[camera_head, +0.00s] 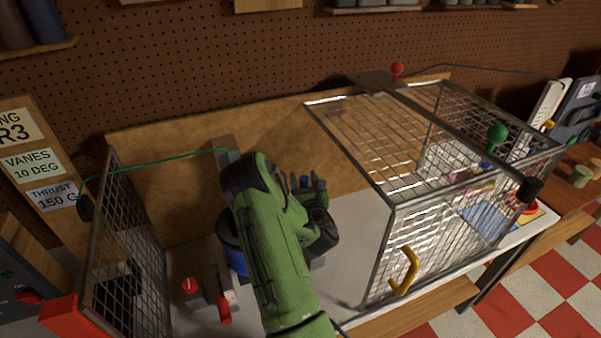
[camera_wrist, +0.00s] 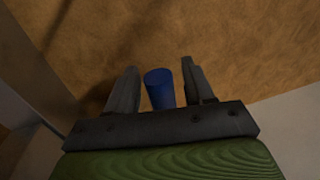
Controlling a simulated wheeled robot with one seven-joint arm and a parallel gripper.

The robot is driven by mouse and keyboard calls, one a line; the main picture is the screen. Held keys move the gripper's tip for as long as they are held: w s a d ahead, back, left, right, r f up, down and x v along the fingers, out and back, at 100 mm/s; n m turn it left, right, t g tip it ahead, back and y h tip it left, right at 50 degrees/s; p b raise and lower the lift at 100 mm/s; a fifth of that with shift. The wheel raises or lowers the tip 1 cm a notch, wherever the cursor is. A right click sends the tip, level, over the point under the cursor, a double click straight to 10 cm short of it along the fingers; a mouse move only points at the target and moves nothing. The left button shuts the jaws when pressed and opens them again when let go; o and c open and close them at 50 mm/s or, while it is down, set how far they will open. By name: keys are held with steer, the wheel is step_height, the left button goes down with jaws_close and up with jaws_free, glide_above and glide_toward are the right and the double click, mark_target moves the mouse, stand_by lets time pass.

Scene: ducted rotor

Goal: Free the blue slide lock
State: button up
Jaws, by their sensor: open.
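A blue cylindrical piece, which looks like the slide lock's knob (camera_wrist: 160,88), stands between my two fingers in the wrist view. A small bit of blue (camera_head: 304,181) also shows between the fingers in the head view. My gripper (camera_head: 308,182) is open, with one finger on each side of the blue piece. In the wrist view a gap shows on the right of the piece; on the left I cannot tell whether the finger touches it. My green arm hides most of the rotor. A larger blue round part (camera_head: 232,249) shows left of my arm.
A wire mesh cage (camera_head: 392,215) with a yellow handle (camera_head: 404,271) stands close on the right. A mesh panel (camera_head: 128,250) stands on the left. A red-handled lever (camera_head: 224,308) sits low, left of my arm. A wooden board (camera_head: 180,205) rises behind.

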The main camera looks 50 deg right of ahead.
steer(key=shift+s+a, duration=0.2)
steer(key=shift+c, duration=0.3)
steer(key=shift+w+d, duration=0.1)
jaws_close()
